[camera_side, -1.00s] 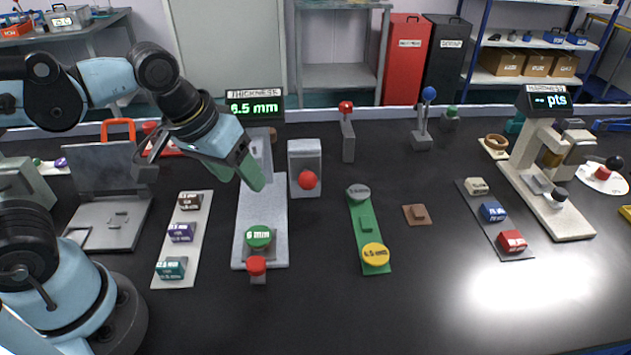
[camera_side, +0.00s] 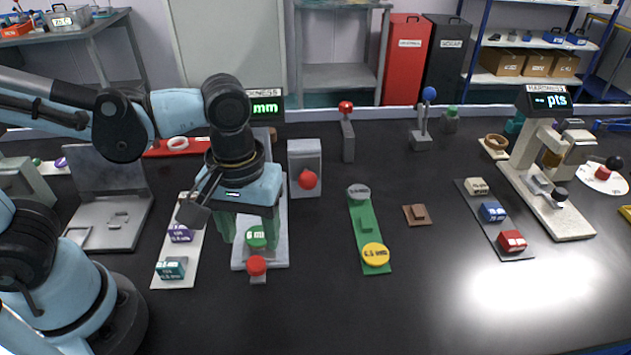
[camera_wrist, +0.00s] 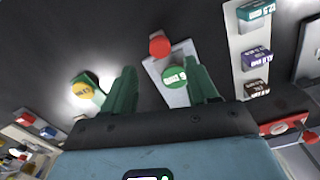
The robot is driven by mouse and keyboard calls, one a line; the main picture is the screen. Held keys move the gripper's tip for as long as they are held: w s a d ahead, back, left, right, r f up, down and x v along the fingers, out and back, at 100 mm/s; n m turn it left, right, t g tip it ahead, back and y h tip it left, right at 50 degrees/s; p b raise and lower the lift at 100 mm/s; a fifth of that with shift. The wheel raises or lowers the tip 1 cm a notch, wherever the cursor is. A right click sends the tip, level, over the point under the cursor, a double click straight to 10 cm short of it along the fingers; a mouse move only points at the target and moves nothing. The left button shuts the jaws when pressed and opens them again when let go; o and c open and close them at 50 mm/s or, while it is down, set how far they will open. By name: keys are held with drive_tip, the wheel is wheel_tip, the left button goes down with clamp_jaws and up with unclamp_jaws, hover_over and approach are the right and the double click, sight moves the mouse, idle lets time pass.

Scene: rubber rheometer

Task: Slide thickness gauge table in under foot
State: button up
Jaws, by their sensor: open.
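The thickness gauge has a pale grey base (camera_side: 280,258) and a "mm" display (camera_side: 266,107) behind, partly covered by my arm. A green disc marked 6 mm (camera_side: 257,240) sits at the base's front end, with a red knob (camera_side: 256,266) just in front. In the wrist view the green disc (camera_wrist: 175,77) and red knob (camera_wrist: 159,45) also show. My gripper (camera_side: 249,234) points down with green fingers apart, on either side of the disc and empty. In the wrist view the disc lies between the fingers, nearer the right one. The gauge's foot is hidden behind my gripper.
A tray of labelled blocks (camera_side: 168,280) lies to the left. A grey post block with a red ball (camera_side: 307,179) stands close right. Further right are a green strip with a yellow disc (camera_side: 375,254) and a brown piece (camera_side: 417,214). The front bench is clear.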

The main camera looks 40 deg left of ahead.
sight(256, 260)
drive_tip(key=shift+f, duration=3.15)
clamp_jaws()
